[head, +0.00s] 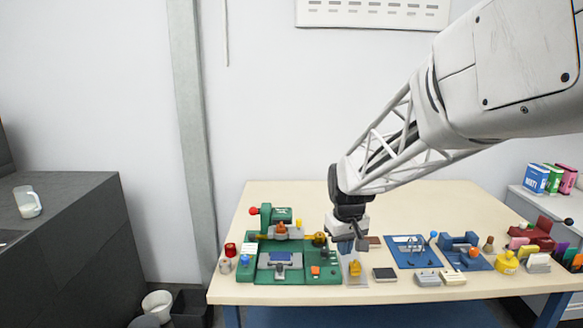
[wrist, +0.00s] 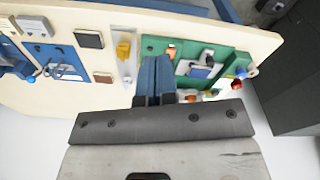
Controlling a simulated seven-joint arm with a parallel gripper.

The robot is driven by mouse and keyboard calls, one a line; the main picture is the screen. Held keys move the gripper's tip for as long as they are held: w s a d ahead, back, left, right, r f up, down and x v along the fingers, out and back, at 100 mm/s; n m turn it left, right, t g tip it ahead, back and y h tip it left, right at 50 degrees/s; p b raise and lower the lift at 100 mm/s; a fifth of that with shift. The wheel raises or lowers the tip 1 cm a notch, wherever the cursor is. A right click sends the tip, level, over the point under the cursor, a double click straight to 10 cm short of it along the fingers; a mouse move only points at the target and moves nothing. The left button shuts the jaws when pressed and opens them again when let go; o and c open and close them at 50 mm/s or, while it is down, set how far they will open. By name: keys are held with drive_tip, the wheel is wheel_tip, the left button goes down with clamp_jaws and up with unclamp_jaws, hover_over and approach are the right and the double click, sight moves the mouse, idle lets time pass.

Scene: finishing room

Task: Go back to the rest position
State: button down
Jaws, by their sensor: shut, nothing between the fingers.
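My gripper (head: 346,247) hangs from the arm over the front middle of the cream table (head: 400,205). Its blue fingers are together and empty, and they also show in the wrist view (wrist: 154,62). In the head view the gripper is just right of a green machine base (head: 265,275) and just behind a yellow piece (head: 355,268) on a pale strip. In the wrist view the yellow piece (wrist: 123,49) lies to the left of the fingers and the green base (wrist: 238,62) to the right. How high the fingertips are above the table is hard to tell.
Right of the gripper are a dark square pad (head: 384,274), a blue board (head: 410,252) and a blue fixture (head: 466,255). The table's back half is mostly clear.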

drive_tip(key=s+d+r+m, duration=0.2)
drive_tip(key=s, duration=1.3)
drive_tip(key=s+d+r+m+t, duration=0.1)
drive_tip(key=s+d+r+m, duration=0.1)
drive_tip(key=s, duration=1.4)
drive_tip(key=shift+s+d+r+t, duration=0.15)
drive_tip(key=shift+d+t, duration=0.15)
drive_tip(key=shift+d, duration=0.4)
drive_tip(key=w+a+r+n+g, duration=0.15)
drive_tip(key=w+n, duration=0.25)
drive_tip(key=w, duration=0.8)
drive_tip(key=w+a+r+n, duration=0.15)
drive_tip(key=w+n, duration=0.35)
drive_tip(key=w, duration=0.6)
drive_tip(key=w+a+f+n, duration=0.2)
drive_tip(key=w+f+n, duration=0.1)
drive_tip(key=w, duration=0.5)
drive_tip(key=w+a+f+n+g, duration=0.1)
drive_tip(key=w+a+f+n, duration=0.2)
drive_tip(key=w, duration=0.6)
drive_tip(key=w+a+f+n+g, duration=0.1)
drive_tip(key=w+a+f+n, duration=0.1)
drive_tip(key=w+f, duration=0.4)
drive_tip(key=shift+w+a+f+n, duration=0.35)
drive_tip(key=shift+w+n, duration=0.25)
drive_tip(key=shift+w, duration=0.65)
